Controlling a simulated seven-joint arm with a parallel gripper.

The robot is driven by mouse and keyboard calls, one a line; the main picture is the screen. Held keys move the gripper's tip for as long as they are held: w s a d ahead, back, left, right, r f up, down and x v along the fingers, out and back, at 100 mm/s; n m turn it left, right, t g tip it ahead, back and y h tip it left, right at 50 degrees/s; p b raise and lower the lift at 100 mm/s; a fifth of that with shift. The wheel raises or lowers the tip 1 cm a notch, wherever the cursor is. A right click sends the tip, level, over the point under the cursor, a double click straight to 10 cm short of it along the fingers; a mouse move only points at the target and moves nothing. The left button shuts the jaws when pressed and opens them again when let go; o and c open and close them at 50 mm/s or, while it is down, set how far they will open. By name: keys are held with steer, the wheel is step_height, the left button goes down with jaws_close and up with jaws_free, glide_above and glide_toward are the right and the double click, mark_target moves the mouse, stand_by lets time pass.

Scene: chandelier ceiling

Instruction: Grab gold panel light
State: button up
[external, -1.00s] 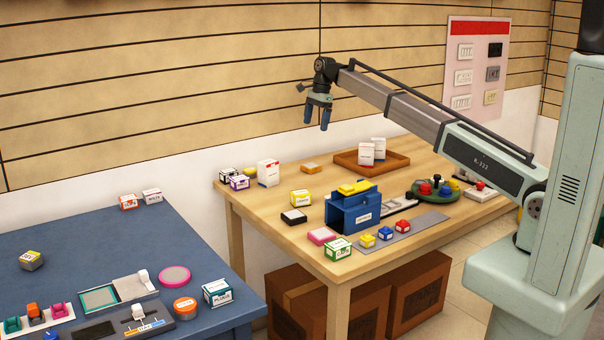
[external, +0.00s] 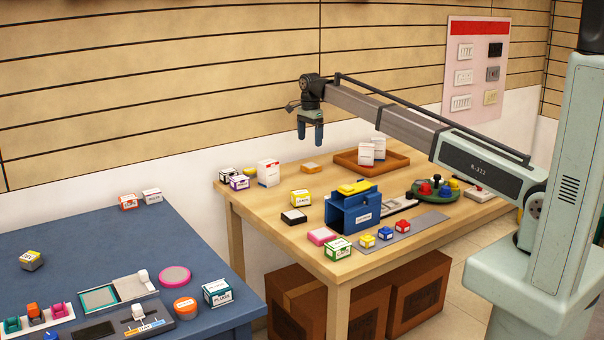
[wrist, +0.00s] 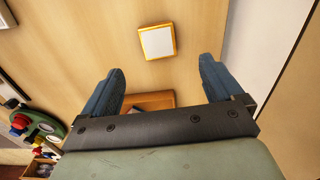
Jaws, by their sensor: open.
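The gold panel light (external: 310,168) is a small flat square lying on the wooden table, toward the wall side. In the wrist view the panel light (wrist: 157,42) shows a white face with a gold rim, beyond the fingertips and between their lines. My gripper (external: 310,141) is open and empty, pointing down above the table near the panel light and apart from it. In the wrist view both blue fingers of my gripper (wrist: 162,70) are spread wide with nothing between them.
A wooden tray (external: 345,162) with white boxes stands right of the panel light. A white box (external: 268,173) stands to its left. The tabletop around the panel light is clear.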

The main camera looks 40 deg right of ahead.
glide_above(311, 165)
step_height(311, 165, down, 5)
steer(key=shift+w+a+f, duration=0.1)
steer(key=shift+f, duration=2.65)
steer(key=c, duration=1.2)
steer(key=shift+o, duration=0.2)
